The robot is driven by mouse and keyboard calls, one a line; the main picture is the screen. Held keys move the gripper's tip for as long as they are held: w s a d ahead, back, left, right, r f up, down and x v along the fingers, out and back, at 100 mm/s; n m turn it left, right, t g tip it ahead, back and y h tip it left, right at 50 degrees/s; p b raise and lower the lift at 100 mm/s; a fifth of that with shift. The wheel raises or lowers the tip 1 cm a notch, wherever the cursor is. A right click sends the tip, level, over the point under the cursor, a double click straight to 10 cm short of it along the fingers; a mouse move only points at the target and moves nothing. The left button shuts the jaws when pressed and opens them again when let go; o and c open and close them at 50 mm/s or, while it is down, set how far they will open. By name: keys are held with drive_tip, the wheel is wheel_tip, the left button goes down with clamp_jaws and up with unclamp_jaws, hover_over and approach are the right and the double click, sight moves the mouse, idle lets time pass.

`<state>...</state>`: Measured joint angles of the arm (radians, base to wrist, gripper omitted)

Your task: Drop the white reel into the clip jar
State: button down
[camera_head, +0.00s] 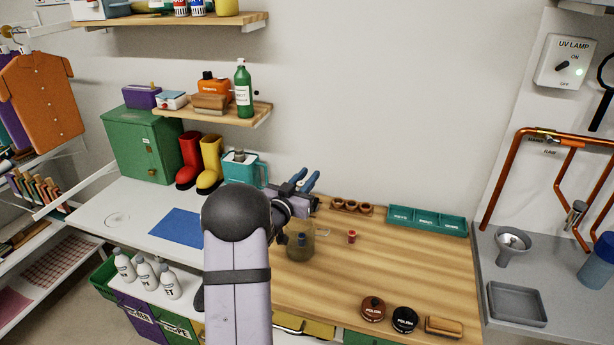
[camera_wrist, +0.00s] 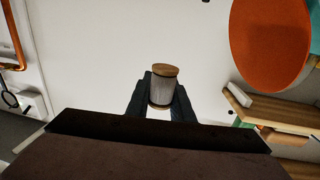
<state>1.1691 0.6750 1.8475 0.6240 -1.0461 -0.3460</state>
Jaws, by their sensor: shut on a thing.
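The white reel (camera_wrist: 160,92), with pale greyish thread and wooden ends, is between the two dark fingers of my gripper (camera_wrist: 161,92) in the wrist view. The gripper is shut on it. In the head view my gripper (camera_head: 305,180) is raised above the back of the wooden worktop, and I cannot make out the reel there. The clip jar (camera_head: 300,248) is brownish and see-through, standing upright on the worktop below and in front of the gripper. A dark blue thing shows inside it. My arm hides part of the jar's left surroundings.
A small red reel (camera_head: 351,238) stands right of the jar. A wooden holder (camera_head: 352,207) and a teal tray (camera_head: 427,221) lie along the wall. Polish tins (camera_head: 373,309) and a brush (camera_head: 443,326) are at the front. The worktop's middle right is clear.

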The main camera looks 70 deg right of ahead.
wheel_tip(320, 180, down, 4)
drive_tip(key=shift+f+b, duration=0.25)
drive_tip(key=shift+b, duration=0.9)
drive_tip(key=c, duration=1.5)
unclamp_jaws()
drive_tip(key=shift+w+a+b, duration=0.25)
drive_tip(key=shift+a+b, duration=0.4)
drive_tip(key=shift+a, duration=1.2)
drive_tip(key=shift+w+a+b, duration=0.2)
drive_tip(key=shift+a+b, duration=0.4)
drive_tip(key=shift+a, duration=1.2)
